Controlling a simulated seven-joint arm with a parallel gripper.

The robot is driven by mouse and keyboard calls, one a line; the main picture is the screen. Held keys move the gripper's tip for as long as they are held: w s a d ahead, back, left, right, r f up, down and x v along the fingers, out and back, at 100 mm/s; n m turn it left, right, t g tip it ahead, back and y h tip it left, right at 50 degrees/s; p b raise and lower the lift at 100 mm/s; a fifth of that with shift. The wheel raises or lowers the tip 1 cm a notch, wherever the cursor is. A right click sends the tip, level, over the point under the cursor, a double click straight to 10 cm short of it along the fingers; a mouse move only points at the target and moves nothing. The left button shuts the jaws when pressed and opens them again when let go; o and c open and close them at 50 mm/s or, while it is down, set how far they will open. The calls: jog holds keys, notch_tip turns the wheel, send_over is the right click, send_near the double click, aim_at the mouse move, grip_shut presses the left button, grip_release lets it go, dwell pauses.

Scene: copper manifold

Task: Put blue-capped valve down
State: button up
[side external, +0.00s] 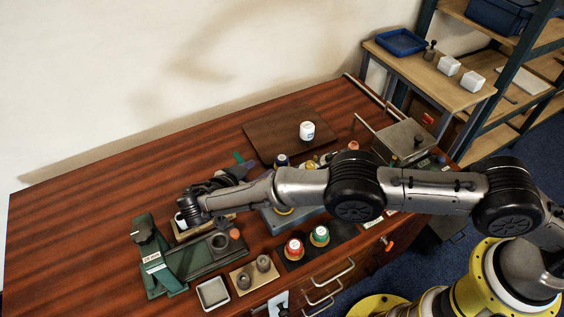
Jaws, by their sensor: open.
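A dark-blue-capped piece (282,160), which looks like the blue-capped valve, stands near the front edge of the dark board (266,131). My gripper (246,171) is beyond the wrist at the left end of my arm, small and dark, to the left of the blue-capped piece. It is open; I see nothing held in it, though its fingers are hard to make out. A red-capped valve (294,248) and a green-capped valve (320,235) stand upright on a black mat (293,265) at the front. My arm hides part of the table's middle.
A green fixture (160,262) stands at front left, beside a tan block with two grey cups (254,272) and a small white tray (213,293). A white jar (307,130) is on the board. A metal box (404,141) stands right. The table's far left is clear.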

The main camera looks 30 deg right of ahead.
aim_at(280, 161)
jog(key=shift+s+a+f+n, duration=0.3)
jog(key=shift+s+a+f, duration=0.15)
jog(key=shift+f, duration=0.15)
jog(key=x, duration=1.3)
jog(key=shift+w, duration=0.25)
grip_shut()
